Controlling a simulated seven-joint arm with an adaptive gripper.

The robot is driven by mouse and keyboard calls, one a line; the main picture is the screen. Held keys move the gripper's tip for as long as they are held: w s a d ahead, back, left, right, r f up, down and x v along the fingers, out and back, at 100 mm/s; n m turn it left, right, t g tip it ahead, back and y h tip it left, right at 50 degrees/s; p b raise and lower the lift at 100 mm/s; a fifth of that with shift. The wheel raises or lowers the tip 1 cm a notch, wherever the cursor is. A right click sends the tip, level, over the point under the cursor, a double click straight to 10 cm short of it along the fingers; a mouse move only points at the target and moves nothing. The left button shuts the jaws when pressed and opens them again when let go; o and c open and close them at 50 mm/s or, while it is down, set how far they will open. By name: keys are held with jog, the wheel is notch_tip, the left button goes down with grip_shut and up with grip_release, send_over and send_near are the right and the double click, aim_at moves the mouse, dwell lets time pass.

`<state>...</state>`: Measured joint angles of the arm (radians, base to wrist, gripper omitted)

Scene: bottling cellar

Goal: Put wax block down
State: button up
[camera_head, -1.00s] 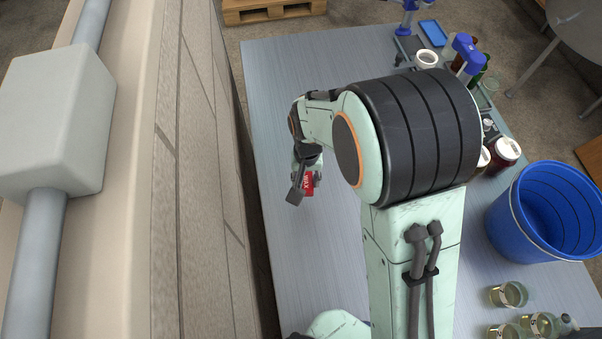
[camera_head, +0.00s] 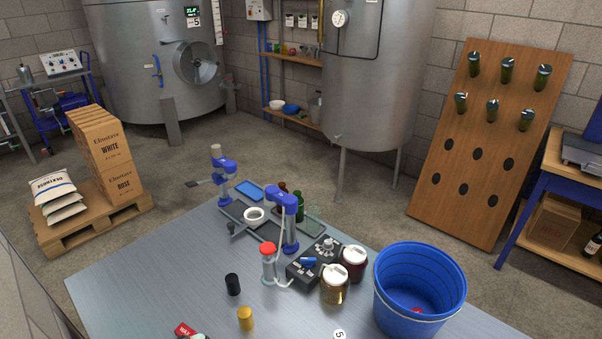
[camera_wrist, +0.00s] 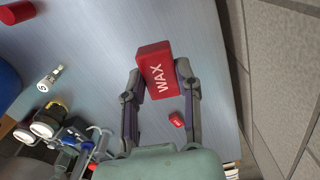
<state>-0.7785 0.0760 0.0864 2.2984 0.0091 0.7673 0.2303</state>
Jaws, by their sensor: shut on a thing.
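The wax block (camera_wrist: 158,70) is red with white "WAX" lettering. In the wrist view it sits between the two fingers of my gripper (camera_wrist: 160,76), which is shut on it. The grey-blue tabletop (camera_wrist: 95,50) lies beneath; I cannot tell whether the block touches it.
A small red item (camera_wrist: 177,119) shows just behind the block in the wrist view. On the table stand a black cylinder (camera_head: 233,284), a yellow cylinder (camera_head: 245,317), lidded jars (camera_head: 334,290) and a blue bucket (camera_head: 420,310). Bare tabletop (camera_head: 150,275) lies left of the cylinders.

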jog(key=w+d+r+m, duration=0.1)
jog(key=w+d+m, duration=0.15)
jog(key=w, duration=0.45)
jog(key=w+d+m, duration=0.2)
jog(key=w+m, duration=0.1)
jog(key=w, duration=0.4)
jog(key=m, duration=1.1)
send_over(410, 300)
jog(key=s+a, duration=0.3)
jog(key=f, duration=1.1)
jog(key=shift+s+d+f, duration=0.15)
jog(key=shift+d+f, duration=0.1)
jog(key=shift+d, duration=0.1)
jog(key=shift+f, duration=2.25)
